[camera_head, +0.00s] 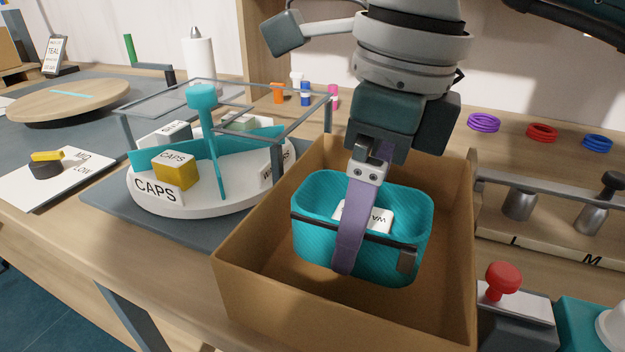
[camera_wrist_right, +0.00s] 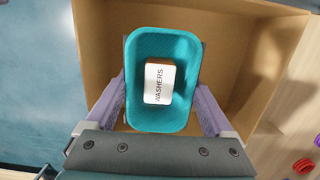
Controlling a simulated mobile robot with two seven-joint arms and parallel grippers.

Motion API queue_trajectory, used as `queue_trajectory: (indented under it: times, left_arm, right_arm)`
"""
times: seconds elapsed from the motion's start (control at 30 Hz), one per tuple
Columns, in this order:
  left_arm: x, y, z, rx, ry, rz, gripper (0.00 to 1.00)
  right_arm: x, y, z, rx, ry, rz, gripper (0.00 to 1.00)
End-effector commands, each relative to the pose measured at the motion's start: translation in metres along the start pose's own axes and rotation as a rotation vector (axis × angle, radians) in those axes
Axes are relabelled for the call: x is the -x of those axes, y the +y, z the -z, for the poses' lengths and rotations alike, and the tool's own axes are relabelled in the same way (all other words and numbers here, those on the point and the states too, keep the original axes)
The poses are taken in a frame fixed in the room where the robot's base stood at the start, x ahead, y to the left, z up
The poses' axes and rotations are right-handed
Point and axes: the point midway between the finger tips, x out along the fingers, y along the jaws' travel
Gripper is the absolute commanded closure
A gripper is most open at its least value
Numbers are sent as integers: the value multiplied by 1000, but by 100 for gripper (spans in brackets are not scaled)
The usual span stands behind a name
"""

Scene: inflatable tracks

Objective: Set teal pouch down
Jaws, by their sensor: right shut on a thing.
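The teal pouch (camera_head: 314,205) is an open, rounded container with a dark band and a clip on its near side. It is inside the walls of an open cardboard box (camera_head: 258,287). My right gripper (camera_head: 350,240) is shut on the pouch, with purple fingers on two opposite sides. The wrist view shows the pouch (camera_wrist_right: 140,108) between both fingers, with a white block labelled WASHERS (camera_wrist_right: 158,84) in it. I cannot tell whether the pouch touches the box floor. My left gripper is not in view.
A round white turntable (camera_head: 205,204) with teal dividers and labelled blocks stands left of the box, under a clear framed panel. A red knob (camera_head: 503,277) is close to the box's right side. A rail with metal weights (camera_head: 520,205) and coloured rings (camera_head: 541,133) lie right.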

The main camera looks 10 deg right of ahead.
Motion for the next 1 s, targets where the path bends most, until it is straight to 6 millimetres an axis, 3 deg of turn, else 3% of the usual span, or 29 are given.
queue_trajectory:
  times: [0.2, 0.6, 0.63, 0.73, 1.0]
  left_arm:
    - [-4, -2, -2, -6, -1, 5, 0]
    - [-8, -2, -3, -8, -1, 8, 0]
    - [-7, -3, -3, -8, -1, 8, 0]
    - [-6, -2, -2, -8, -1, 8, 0]
    - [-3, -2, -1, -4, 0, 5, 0]
  right_arm:
    - [-34, 1, 5, -1, 3, -3, 69]
    - [-42, 0, 6, 0, 2, 0, 69]
    - [-40, 0, 5, 0, 2, 0, 10]
    - [-40, 0, 5, 0, 2, 0, 0]
    - [-36, 0, 5, -1, 2, -1, 0]
